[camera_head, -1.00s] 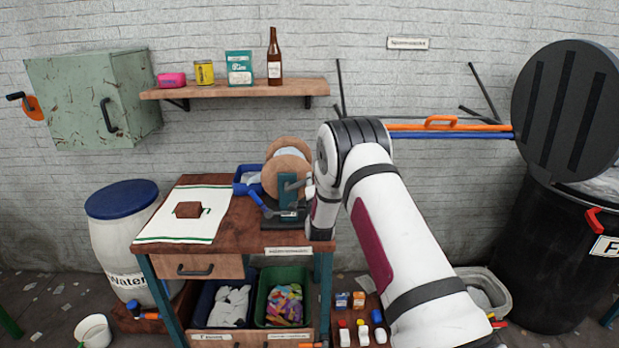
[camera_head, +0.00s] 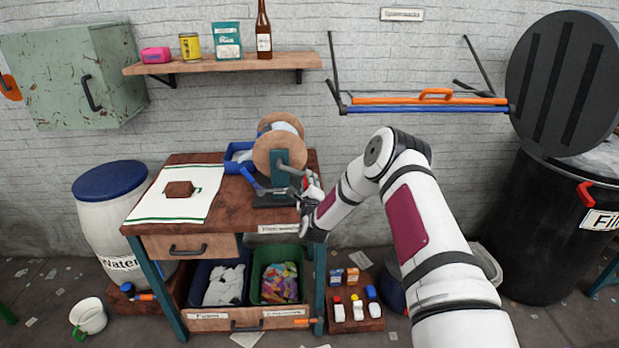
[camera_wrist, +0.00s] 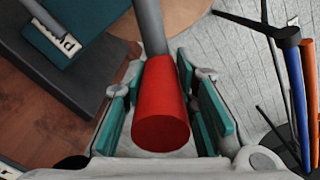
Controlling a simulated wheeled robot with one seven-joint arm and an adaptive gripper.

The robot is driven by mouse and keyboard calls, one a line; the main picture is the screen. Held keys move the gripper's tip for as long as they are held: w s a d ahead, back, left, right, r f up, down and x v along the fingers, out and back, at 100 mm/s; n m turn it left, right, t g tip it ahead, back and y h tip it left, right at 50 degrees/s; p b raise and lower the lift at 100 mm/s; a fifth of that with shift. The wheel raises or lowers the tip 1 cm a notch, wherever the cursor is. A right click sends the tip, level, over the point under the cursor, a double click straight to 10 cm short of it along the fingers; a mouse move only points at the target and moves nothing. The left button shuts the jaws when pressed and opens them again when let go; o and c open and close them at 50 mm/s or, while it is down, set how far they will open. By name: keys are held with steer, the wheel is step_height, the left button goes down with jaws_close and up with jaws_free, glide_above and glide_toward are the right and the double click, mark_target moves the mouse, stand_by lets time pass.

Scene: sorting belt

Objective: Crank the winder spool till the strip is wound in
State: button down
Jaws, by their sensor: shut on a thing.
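The winder spool (camera_head: 274,158) has brown round end discs with pale wound material between them. It stands on a dark green stand at the right end of the brown workbench (camera_head: 235,190). Its crank is a grey rod with a red grip (camera_wrist: 162,108). My gripper (camera_head: 307,188) is at the right of the spool. In the wrist view its teal-padded fingers (camera_wrist: 160,95) lie on both sides of the red grip and are shut on it. The head view shows little of the grip behind my gripper. I cannot clearly make out a loose strip.
A blue bin (camera_head: 236,161) stands left of the spool. A white cloth (camera_head: 160,205) with a brown block (camera_head: 179,189) lies at the bench's left. A shelf (camera_head: 220,65) and a rack with an orange bar (camera_head: 400,100) are on the wall. A black bin (camera_head: 540,240) stands right.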

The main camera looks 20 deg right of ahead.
steer(key=shift+w+a+f+m, duration=0.15)
steer(key=shift+a+f+m, duration=0.2)
steer(key=shift+f+m, duration=0.5)
steer(key=shift+r, duration=0.1)
steer(key=c, duration=1.3)
jaws_free()
steer(key=v, duration=1.2)
